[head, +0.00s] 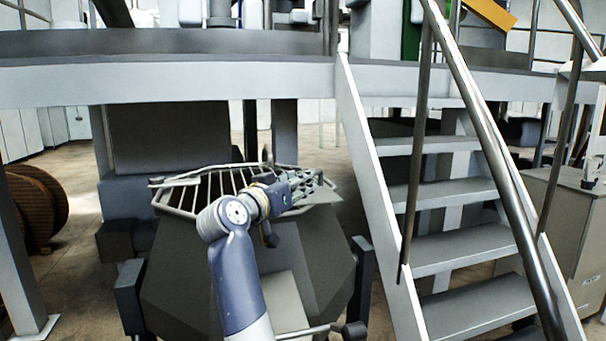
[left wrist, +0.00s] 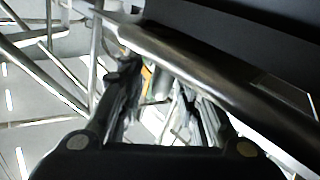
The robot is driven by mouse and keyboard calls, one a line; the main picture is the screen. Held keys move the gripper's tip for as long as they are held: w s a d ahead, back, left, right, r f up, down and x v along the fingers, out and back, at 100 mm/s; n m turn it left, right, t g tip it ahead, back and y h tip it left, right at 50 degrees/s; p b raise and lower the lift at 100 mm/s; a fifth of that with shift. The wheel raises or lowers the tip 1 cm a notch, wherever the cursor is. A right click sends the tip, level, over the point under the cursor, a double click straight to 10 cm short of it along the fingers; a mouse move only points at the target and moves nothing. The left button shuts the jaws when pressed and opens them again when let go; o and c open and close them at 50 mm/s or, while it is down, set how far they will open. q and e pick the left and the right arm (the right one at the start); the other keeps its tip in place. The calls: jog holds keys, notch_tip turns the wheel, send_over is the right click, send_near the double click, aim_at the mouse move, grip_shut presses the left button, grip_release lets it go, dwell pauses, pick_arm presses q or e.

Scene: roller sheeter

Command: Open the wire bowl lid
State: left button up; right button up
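The wire bowl lid (head: 187,197) is a light metal grid on top of the dark, angular bowl (head: 310,265) in the head view. My left arm reaches up in front of it and hides its middle. My left gripper (head: 318,182) points right, over the right part of the lid. In the left wrist view, the fingers of my left gripper (left wrist: 160,88) stand apart. A thick metal bar (left wrist: 215,68) runs close across the fingertips; I cannot tell whether it touches them. My right gripper is not in view.
A metal staircase (head: 450,255) with handrails stands close on the right. A raised platform (head: 200,82) spans behind and above the bowl. A wooden cable reel (head: 38,205) is at the left. Open floor shows left of the bowl.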

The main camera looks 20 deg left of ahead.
pick_arm(q)
jog(key=shift+w+d, duration=0.15)
jog(key=shift+w, duration=0.75)
jog(key=shift+w+d+p, duration=0.15)
jog(key=shift+w+p, duration=0.2)
grip_shut()
